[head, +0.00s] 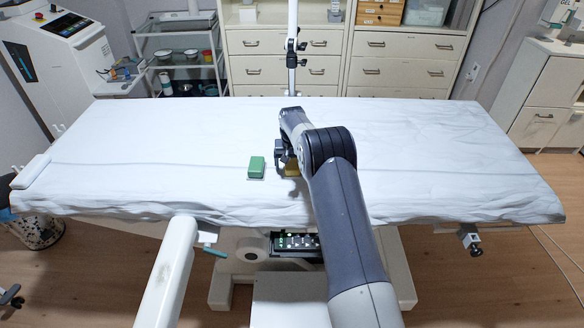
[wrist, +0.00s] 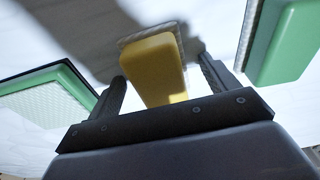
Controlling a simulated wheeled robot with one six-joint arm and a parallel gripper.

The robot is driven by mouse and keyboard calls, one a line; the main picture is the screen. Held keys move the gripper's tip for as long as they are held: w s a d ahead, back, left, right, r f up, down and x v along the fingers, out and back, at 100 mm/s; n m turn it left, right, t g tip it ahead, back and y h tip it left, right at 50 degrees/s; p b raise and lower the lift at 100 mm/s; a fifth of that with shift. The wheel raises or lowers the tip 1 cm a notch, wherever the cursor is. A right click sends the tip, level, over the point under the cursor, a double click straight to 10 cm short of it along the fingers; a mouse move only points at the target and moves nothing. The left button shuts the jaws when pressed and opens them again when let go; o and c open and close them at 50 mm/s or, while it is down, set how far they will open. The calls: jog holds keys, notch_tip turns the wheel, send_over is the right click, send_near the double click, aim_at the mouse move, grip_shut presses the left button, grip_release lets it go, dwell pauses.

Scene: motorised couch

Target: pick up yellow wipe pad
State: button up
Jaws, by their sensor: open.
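The yellow wipe pad (wrist: 156,72) shows in the wrist view between my gripper's two fingers, with a pale textured layer along its far edge. In the head view only a small part of the yellow pad (head: 291,171) shows on the couch, the rest hidden behind my arm. My gripper (wrist: 162,72) is open, one finger on each side of the pad. The left finger looks close to the pad and a gap shows at the right finger; I cannot tell whether either touches. In the head view my gripper (head: 285,157) is low over the couch middle.
A green pad (head: 256,166) lies just left of the yellow pad on the white-sheeted couch (head: 140,150). The wrist view shows green pads at left (wrist: 45,95) and right (wrist: 285,42). A vertical pole (head: 292,50) stands behind the couch.

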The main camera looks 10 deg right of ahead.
jog(key=shift+f, duration=0.1)
dwell(0.3)
jog(key=c, duration=1.1)
